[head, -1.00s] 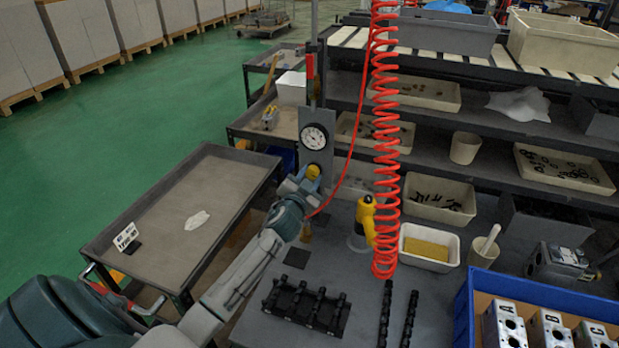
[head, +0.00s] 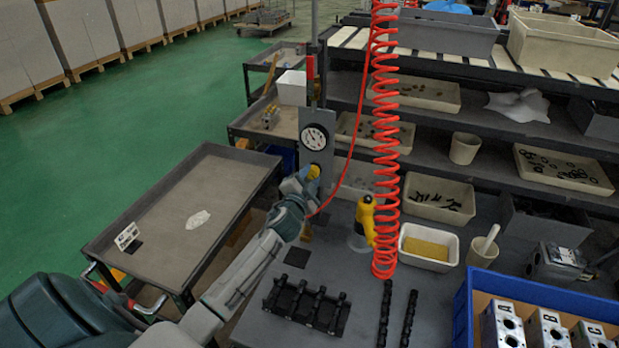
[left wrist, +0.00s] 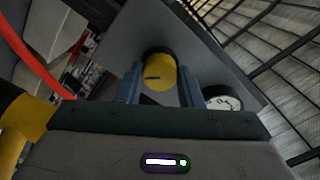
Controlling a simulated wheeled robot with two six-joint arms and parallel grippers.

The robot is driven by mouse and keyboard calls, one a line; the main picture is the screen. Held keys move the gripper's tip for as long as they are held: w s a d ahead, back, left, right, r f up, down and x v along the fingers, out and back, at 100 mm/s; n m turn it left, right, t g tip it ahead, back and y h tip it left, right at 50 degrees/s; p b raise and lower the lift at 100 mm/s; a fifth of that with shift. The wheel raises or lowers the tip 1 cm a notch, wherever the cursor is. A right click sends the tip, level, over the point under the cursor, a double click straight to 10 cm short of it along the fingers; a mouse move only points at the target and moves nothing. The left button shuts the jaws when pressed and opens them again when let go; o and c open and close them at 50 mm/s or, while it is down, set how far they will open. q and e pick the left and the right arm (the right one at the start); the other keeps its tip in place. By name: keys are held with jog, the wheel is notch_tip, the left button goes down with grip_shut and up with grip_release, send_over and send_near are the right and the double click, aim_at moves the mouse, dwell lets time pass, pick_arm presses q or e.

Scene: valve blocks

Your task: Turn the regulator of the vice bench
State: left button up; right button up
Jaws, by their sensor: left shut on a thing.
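The regulator is a yellow knob (head: 314,171) on a grey upright panel (head: 327,127), below a round white gauge (head: 315,137). In the left wrist view the knob (left wrist: 160,73) shows its yellow face with a dark mark, and the gauge (left wrist: 222,98) is at the right. My left gripper (head: 309,176) is at the panel, shut on the knob, with one finger on each side of it in the left wrist view (left wrist: 160,84). The fingertips are partly hidden in the head view. My right gripper is not in view.
A red coiled hose (head: 384,150) hangs right of the panel, with a yellow tool (head: 365,218) standing by it. A black rack (head: 305,305) lies on the bench in front. A grey tray cart (head: 170,235) stands left of my arm.

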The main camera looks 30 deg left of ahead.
pick_arm(q)
jog(key=o, duration=1)
jog(key=b+v, duration=0.4)
jog(key=v, duration=0.7)
jog(key=shift+w, duration=0.1)
